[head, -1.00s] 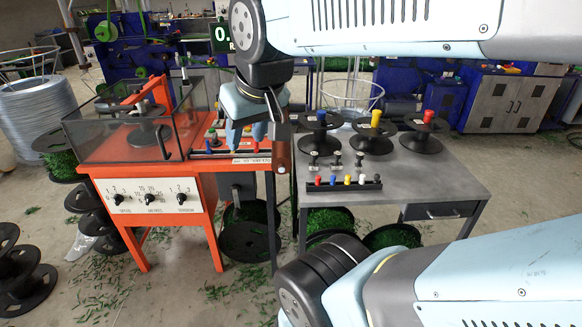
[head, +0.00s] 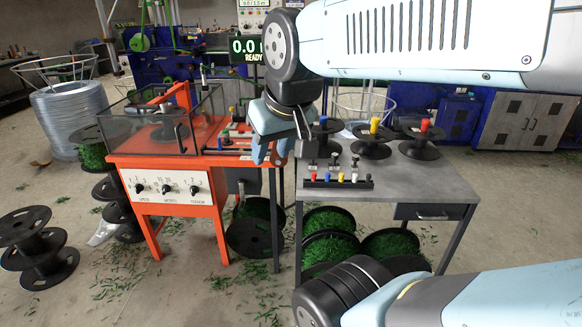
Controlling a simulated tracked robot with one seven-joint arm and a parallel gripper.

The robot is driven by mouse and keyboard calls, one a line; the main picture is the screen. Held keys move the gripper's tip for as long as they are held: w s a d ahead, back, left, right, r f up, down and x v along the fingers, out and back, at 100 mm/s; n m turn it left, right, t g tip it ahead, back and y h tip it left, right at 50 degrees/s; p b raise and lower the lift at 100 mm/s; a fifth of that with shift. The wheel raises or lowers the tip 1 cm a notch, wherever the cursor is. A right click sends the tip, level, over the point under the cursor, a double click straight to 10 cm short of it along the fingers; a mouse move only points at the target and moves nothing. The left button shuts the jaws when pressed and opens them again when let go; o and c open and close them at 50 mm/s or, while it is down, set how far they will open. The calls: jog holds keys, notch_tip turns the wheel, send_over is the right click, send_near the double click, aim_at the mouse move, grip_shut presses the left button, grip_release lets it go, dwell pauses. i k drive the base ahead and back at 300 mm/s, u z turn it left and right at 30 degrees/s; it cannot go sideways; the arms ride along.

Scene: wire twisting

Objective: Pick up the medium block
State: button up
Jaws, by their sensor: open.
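Three small dark pieces with upright posts stand in a row on the grey table (head: 425,185): a left one (head: 312,160), a middle one (head: 334,160) and a right one (head: 355,163). They are too small for me to tell which is the medium block. My gripper (head: 270,154) is open, with its fingers pointing down. It appears over the gap between the orange machine and the grey table, to the left of the small pieces. My wrist partly hides the table's back left corner. I see nothing between the fingers.
Black spools with a blue cap (head: 323,121), a yellow cap (head: 374,123) and a red cap (head: 424,126) stand behind. A rack of coloured pegs (head: 338,182) lies at the table's front. The orange machine (head: 155,190) stands left. The table's right side is clear.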

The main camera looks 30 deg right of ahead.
aim_at(312, 166)
jog(key=z, duration=0.2)
jog(key=i, duration=0.9)
jog(key=u, duration=0.1)
